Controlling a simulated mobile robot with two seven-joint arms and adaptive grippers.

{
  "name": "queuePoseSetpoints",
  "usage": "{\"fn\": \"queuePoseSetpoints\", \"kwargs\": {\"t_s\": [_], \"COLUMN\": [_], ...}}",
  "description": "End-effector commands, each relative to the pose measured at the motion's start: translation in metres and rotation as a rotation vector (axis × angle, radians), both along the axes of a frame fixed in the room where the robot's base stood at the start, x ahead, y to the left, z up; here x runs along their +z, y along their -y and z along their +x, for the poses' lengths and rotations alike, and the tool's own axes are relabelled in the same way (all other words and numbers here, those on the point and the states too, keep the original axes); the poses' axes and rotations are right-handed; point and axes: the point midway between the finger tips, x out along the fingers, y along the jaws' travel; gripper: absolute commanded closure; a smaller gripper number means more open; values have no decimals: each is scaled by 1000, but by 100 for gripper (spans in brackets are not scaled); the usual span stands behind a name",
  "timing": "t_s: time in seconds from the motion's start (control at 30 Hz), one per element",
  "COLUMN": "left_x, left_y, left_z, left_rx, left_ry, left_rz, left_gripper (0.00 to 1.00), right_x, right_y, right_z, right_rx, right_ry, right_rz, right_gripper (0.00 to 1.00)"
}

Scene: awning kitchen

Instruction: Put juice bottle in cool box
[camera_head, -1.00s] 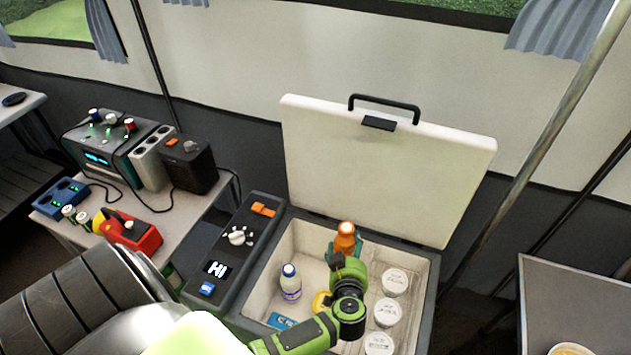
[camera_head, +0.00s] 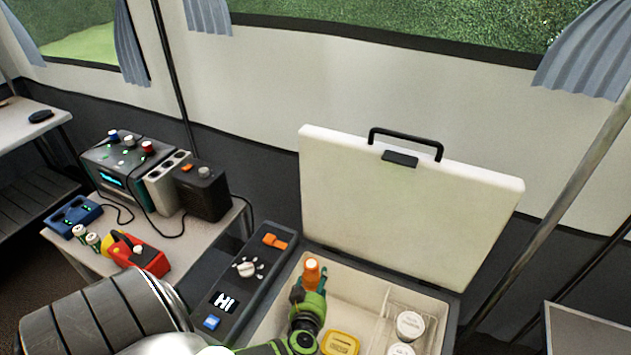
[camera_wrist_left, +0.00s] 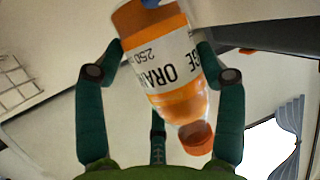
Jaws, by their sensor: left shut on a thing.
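The orange juice bottle (camera_head: 311,272) has an orange cap and shows above my left gripper (camera_head: 308,296) in the head view. In the left wrist view the bottle (camera_wrist_left: 172,75), with a white label, is between the green fingers of my left gripper (camera_wrist_left: 155,75), which are shut on it. The cool box (camera_head: 452,303) stands with its lid (camera_head: 405,200) open. The bottle is over the left part of the box opening. Whether its base touches anything is hidden by my gripper. My right gripper is not in view.
A yellow-lidded container (camera_head: 341,343) and white-lidded tubs (camera_head: 410,325) are inside the box. A control panel (camera_head: 245,280) runs along its left side. A side table (camera_head: 205,240) further left holds electronic devices and a red-yellow device (camera_head: 140,256).

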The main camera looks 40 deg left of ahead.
Motion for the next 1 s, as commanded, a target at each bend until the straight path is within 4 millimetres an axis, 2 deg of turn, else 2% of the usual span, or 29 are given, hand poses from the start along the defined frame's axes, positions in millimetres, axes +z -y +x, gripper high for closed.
{"fn": "queuePoseSetpoints", "kwargs": {"t_s": [0.1,0.2,0.43,0.8,0.83,0.87,0.9,1.0], "left_x": [-23,-33,-34,-43,-44,-43,-43,-43], "left_y": [0,0,0,1,1,1,1,1], "left_z": [1,1,1,1,0,0,0,0], "left_rx": [0,1,1,1,1,1,1,1], "left_ry": [0,1,1,1,-1,-1,-1,-1], "left_rz": [2,2,1,0,-1,-1,-1,0], "left_gripper": [75,75,75,75,26,14,6,6], "right_x": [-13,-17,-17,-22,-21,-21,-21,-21], "right_y": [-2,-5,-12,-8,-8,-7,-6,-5], "right_z": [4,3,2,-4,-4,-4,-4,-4], "right_rx": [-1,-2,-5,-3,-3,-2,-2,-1], "right_ry": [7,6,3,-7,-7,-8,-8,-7], "right_rz": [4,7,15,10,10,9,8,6], "right_gripper": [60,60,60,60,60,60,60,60]}}
